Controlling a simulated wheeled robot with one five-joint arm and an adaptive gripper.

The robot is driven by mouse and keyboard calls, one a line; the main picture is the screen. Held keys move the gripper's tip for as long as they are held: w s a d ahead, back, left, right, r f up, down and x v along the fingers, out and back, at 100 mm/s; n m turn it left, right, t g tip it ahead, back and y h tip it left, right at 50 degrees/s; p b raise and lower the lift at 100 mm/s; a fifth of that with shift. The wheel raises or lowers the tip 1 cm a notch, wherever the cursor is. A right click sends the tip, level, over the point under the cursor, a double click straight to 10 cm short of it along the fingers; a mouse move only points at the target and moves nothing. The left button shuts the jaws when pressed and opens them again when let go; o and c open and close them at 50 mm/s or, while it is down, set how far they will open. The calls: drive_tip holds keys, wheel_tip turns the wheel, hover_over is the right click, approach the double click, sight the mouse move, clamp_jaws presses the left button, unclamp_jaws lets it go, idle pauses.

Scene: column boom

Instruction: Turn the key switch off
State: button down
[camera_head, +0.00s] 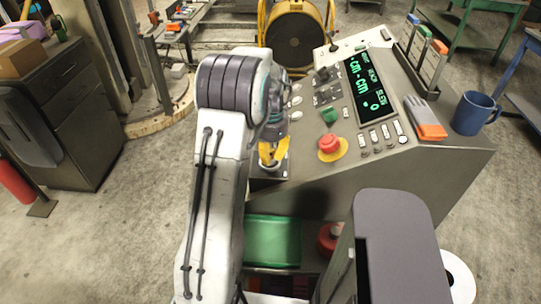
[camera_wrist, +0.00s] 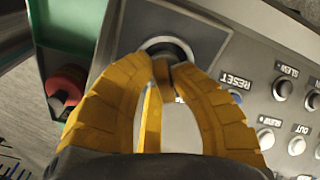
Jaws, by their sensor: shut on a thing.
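The key switch (camera_wrist: 168,46) is a round metal collar on the grey console panel, near the top middle of the wrist view. The fingers are shut on the key (camera_wrist: 179,74), which is mostly hidden between the fingertips. The key's exact angle is hard to tell. In the head view my gripper (camera_head: 271,160) points down at the near left corner of the console (camera_head: 400,165), and my arm hides part of that corner.
A red mushroom button (camera_head: 328,145) on a yellow base and a green knob (camera_head: 329,115) stand close right of my gripper. A lit display (camera_head: 368,88), gloves (camera_head: 427,122) and a blue mug (camera_head: 474,112) are farther right. A green bin (camera_head: 272,240) sits below.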

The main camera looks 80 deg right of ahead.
sight(271, 152)
drive_tip(key=shift+f+n, duration=0.1)
drive_tip(key=shift+n, duration=0.6)
drive_tip(key=c, duration=1.1)
unclamp_jaws()
wheel_tip(271, 152, up, 12)
drive_tip(key=shift+r, duration=0.1)
idle(0.5)
